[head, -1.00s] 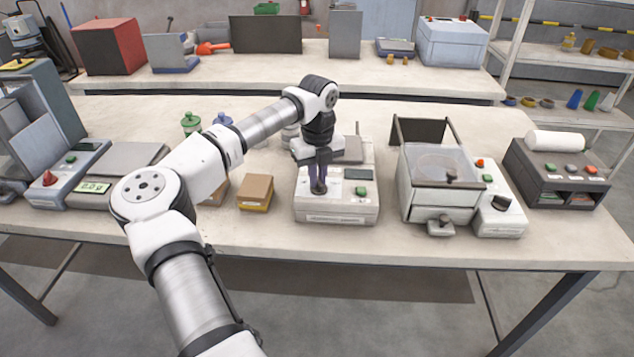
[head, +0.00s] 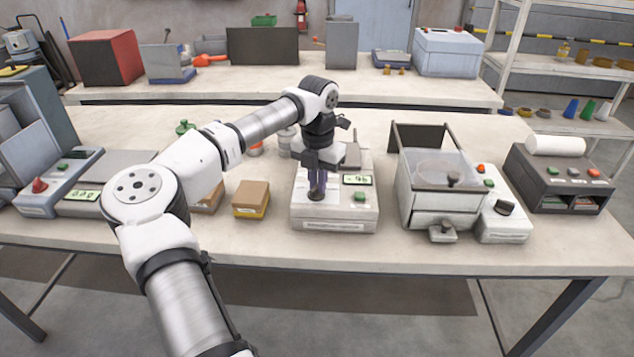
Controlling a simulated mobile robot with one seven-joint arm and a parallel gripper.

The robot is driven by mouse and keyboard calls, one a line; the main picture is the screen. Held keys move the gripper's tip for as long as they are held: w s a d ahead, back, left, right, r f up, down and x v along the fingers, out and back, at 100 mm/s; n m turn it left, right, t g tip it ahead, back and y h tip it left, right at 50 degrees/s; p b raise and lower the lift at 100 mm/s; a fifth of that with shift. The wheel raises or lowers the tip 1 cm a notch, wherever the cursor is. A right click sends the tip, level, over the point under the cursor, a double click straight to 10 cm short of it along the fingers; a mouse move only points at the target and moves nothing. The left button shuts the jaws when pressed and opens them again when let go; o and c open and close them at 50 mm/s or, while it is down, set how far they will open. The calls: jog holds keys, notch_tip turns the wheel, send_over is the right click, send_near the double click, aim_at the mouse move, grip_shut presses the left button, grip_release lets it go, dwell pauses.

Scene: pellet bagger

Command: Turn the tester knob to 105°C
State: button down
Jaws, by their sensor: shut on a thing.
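The tester (head: 345,219) is a light grey box on the front table. It has a small lit display (head: 357,180) and a green button (head: 360,196) on its top right. Its dark knob (head: 316,195) is on the top left, partly hidden by my fingers. My gripper (head: 317,184) points straight down from above and is shut on the knob. The reading on the display is too small to make out with certainty.
A machine with a clear-lidded chamber (head: 433,172) stands just right of the tester. A brown and yellow box (head: 251,199) is to its left. A dark grey unit (head: 553,179) sits at the table's right end. The table's front strip is clear.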

jog(key=m, duration=0.6)
jog(key=shift+s+d+m, duration=0.15)
jog(key=shift+m, duration=0.15)
dwell(0.5)
jog(key=c, duration=1.5)
grip_release()
jog(key=shift+r, duration=0.15)
notch_tip(320, 180, up, 14)
jog(key=shift+f+b, duration=0.2)
jog(key=shift+b, duration=1)
